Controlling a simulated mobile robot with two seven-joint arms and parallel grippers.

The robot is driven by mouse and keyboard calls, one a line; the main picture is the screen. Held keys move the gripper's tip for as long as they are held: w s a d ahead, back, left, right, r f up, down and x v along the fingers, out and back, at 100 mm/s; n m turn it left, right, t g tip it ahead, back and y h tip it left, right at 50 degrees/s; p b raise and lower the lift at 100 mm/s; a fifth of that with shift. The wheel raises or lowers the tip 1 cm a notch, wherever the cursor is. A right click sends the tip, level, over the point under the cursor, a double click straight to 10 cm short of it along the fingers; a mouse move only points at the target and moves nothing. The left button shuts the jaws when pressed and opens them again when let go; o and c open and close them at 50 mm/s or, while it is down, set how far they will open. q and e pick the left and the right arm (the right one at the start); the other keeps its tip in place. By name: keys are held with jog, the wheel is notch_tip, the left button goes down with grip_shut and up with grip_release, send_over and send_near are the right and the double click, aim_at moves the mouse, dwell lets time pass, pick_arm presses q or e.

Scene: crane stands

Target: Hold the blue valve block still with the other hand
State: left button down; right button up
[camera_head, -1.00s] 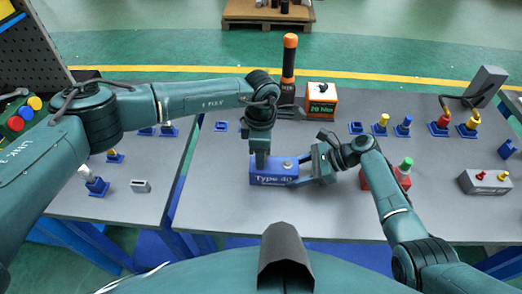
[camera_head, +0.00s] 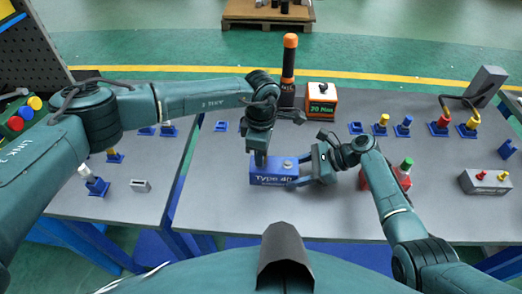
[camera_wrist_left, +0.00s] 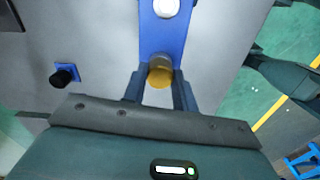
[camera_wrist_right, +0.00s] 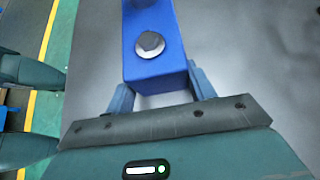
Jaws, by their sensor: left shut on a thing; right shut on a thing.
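The blue valve block (camera_head: 272,178), lettered "Type 40", sits on the grey table in front of me. A silver round knob (camera_wrist_right: 150,44) is on its top. My left gripper (camera_head: 261,160) points down at the block's left end. In the left wrist view its fingers (camera_wrist_left: 160,85) are shut on a brass-coloured round fitting (camera_wrist_left: 160,72) at that end. My right gripper (camera_head: 300,172) reaches in from the right. In the right wrist view its fingers (camera_wrist_right: 160,88) flank the right end of the block (camera_wrist_right: 155,68) and are shut on it. The finger contact is partly hidden.
Behind the block stand a black tool with an orange top (camera_head: 288,65) and an orange box with a green display (camera_head: 321,100). A red block with a green cap (camera_head: 404,170) is close to my right forearm. The table front is clear.

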pick_arm(q)
jog(key=m, duration=0.3)
jog(key=shift+m, duration=0.3)
jog(key=shift+m, duration=0.3)
jog(key=m, duration=0.4)
jog(key=shift+m, duration=0.3)
jog(key=shift+m, duration=0.5)
jog(key=c, duration=1.6)
grip_release()
jog(key=shift+m, duration=0.5)
jog(key=o, duration=0.6)
jog(key=shift+c, duration=0.2)
